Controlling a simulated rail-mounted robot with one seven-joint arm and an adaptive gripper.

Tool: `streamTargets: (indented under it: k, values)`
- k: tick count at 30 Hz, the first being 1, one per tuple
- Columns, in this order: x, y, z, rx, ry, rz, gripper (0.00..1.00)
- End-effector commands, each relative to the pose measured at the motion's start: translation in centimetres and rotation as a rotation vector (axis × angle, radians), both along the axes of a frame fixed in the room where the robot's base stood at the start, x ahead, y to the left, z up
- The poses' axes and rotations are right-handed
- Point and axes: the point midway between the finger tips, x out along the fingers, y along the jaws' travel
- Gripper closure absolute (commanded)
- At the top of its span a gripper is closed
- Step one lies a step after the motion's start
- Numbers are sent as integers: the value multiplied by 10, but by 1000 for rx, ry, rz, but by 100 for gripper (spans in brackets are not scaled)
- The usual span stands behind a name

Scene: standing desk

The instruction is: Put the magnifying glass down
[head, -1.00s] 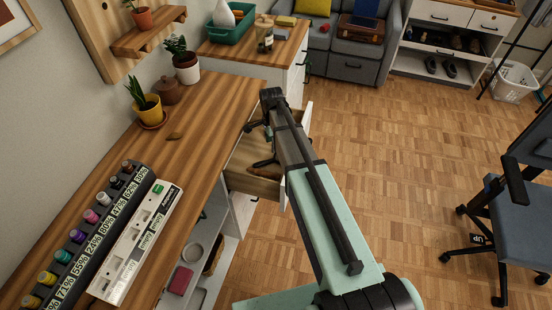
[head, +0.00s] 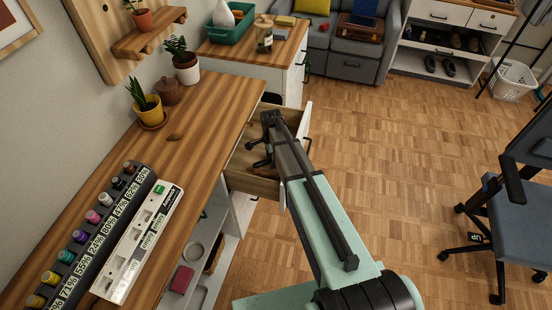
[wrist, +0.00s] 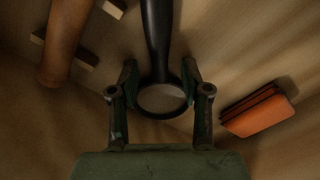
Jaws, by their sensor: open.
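The magnifying glass (wrist: 157,45) has a black handle and a round, dark-rimmed lens. In the wrist view its handle points to the top and its lens lies between my two fingers. My gripper (wrist: 160,92) is open, with a finger on each side of the lens and a visible gap. In the head view my gripper (head: 259,155) is inside the open drawer (head: 243,180) under the desk. The magnifying glass cannot be made out there.
In the wrist view a brown wooden rod-like object (wrist: 66,38) lies at upper left and an orange block-like object (wrist: 258,110) at right. The desk (head: 215,110) carries potted plants, a brown pot (head: 168,92) and a rack of bottles (head: 95,235).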

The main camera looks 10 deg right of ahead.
Motion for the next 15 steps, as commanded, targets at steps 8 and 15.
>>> streamTargets:
  k: [8,15]
  values:
    - [0,0,0,0,0,0,95]
    - [0,0,0,0,0,0,100]
